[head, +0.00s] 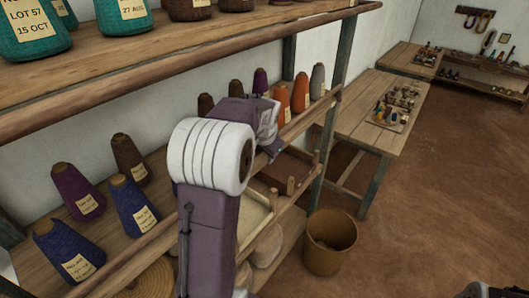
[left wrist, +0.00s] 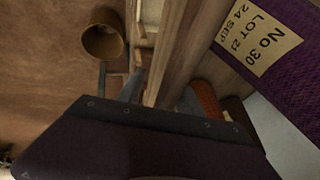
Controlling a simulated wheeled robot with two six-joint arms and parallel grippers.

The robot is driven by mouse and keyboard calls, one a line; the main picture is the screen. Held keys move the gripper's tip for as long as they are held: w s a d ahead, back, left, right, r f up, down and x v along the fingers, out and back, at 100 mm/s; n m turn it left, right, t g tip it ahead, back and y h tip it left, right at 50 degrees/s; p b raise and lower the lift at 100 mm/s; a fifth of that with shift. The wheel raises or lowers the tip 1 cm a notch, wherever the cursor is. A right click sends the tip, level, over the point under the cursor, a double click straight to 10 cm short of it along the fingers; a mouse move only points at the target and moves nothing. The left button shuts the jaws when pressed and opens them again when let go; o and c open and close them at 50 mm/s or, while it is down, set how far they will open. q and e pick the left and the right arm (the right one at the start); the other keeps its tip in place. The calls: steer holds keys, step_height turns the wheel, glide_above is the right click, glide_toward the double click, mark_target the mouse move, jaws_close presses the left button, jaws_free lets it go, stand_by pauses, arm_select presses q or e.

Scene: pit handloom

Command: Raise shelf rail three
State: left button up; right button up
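A long brown wooden rail (head: 133,258) runs along the front edge of the middle shelf, at cone height. No rail shows a number, so I cannot tell which is rail three. My left gripper (head: 273,143) is at this rail's far half, and my arm hides part of it. In the left wrist view my left gripper's fingers (left wrist: 162,93) are apart, one on each side of the rail (left wrist: 172,60). I cannot tell whether they touch it. Only a bit of my right arm shows at the head view's lower right corner.
Yarn cones stand behind the rail, and a purple labelled cone (left wrist: 268,50) is very close. An upper rail (head: 150,84) runs above. A lower shelf holds trays (head: 252,212). A bucket (head: 331,243) stands beside the shelf. A table (head: 365,125) is beyond; the right floor is clear.

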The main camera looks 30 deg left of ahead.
arm_select(q)
steer(key=shift+r, duration=0.15)
steer(key=b+v, duration=0.1)
steer(key=v, duration=0.7)
steer(key=shift+s+r, duration=0.2)
steer(key=shift+r, duration=0.1)
steer(key=shift+d, duration=0.15)
